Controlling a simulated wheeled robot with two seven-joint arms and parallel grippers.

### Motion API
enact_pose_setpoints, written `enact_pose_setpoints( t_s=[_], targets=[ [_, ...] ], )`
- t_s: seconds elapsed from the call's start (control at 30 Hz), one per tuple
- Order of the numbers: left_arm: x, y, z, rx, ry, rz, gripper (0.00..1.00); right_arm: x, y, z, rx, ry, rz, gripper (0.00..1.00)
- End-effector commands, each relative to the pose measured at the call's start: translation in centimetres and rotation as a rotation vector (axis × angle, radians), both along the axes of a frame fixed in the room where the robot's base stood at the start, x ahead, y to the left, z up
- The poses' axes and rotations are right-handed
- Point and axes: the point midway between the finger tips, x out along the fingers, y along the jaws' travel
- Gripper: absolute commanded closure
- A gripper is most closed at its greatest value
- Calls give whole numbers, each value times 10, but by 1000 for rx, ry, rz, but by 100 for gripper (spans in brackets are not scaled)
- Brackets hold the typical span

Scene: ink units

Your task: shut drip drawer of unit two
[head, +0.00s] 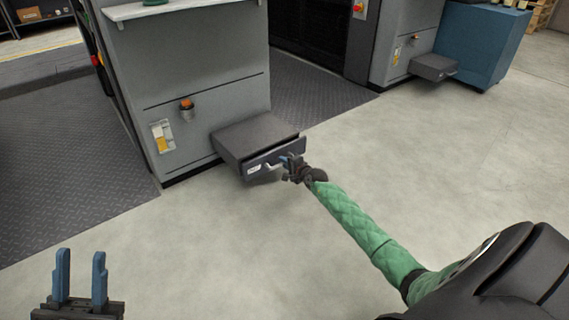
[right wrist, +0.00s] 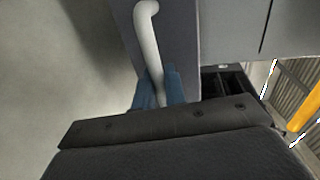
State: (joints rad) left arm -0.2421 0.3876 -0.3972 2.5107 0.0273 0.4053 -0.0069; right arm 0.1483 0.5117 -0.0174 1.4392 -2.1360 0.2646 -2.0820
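The drip drawer (head: 250,134) of the near grey unit is pulled out, low above the floor. Its dark front has a white label and a pale bar handle (right wrist: 147,30). My right gripper (head: 290,162) is at the right part of that front. In the right wrist view its blue fingers (right wrist: 157,88) lie close on both sides of the handle, shut on it. My own wrist hides the lower part of the handle there. My left gripper (head: 81,275) is open and empty at the bottom left, away from the drawer. I cannot read any unit number.
The near unit (head: 205,75) has an orange-red knob (head: 186,104) and a yellow-and-white sign. Another unit (head: 405,42) at the back right also has a drawer (head: 433,67) standing out, beside a blue cabinet (head: 480,45). The concrete floor (head: 400,150) around the near drawer is clear.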

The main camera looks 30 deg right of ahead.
Motion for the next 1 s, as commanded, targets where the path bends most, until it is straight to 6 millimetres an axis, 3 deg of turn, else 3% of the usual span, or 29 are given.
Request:
enact_pose_setpoints(
  t_s=[0.27, 0.6, 0.93, 0.97, 1.0],
  targets=[
    [0, 0, -1, 0, 0, -1, 66, 6, 1, 0, 0, 0, 0, 100],
    [3, 1, -3, 9, 7, 0, 66, 39, 2, -1, 0, 2, 0, 100],
    [4, 1, -4, 19, 7, -1, 66, 42, 2, 0, 0, 0, -2, 100],
    [4, 1, -4, 19, 7, -1, 66, 42, 2, 0, 0, 0, -2, 81],
    [4, 1, -4, 19, 8, 0, 66, 42, 2, 0, 0, 0, -2, 74]
  ],
)
